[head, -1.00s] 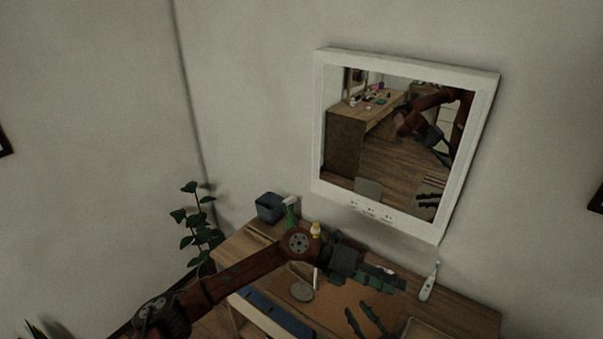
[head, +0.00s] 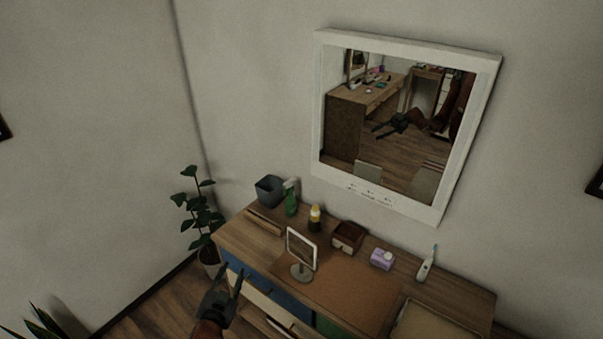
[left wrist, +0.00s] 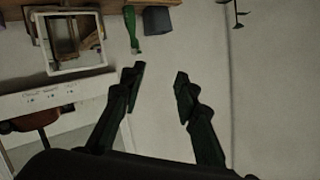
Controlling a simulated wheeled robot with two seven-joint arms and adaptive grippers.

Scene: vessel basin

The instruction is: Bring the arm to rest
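My left gripper (head: 232,268) is at the lower left of the head view, in front of the dresser's left end. Its two dark fingers are spread with nothing between them. In the left wrist view the fingers (left wrist: 159,72) also stand apart and empty, with plain wall behind the gap. The left arm shows only as a short reddish-brown piece at the bottom edge. My right gripper is not directly in view. The wall mirror (head: 322,115) reflects part of a reddish-brown arm and a dark gripper.
The dresser top (head: 440,290) bears a small standing mirror (head: 301,250), a green bottle (head: 291,204), a yellow-capped bottle (head: 315,219), a brown box (head: 347,236), a purple box (head: 382,258) and a toothbrush (head: 426,265). A plant (head: 198,215) stands left. Floor beside the gripper is clear.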

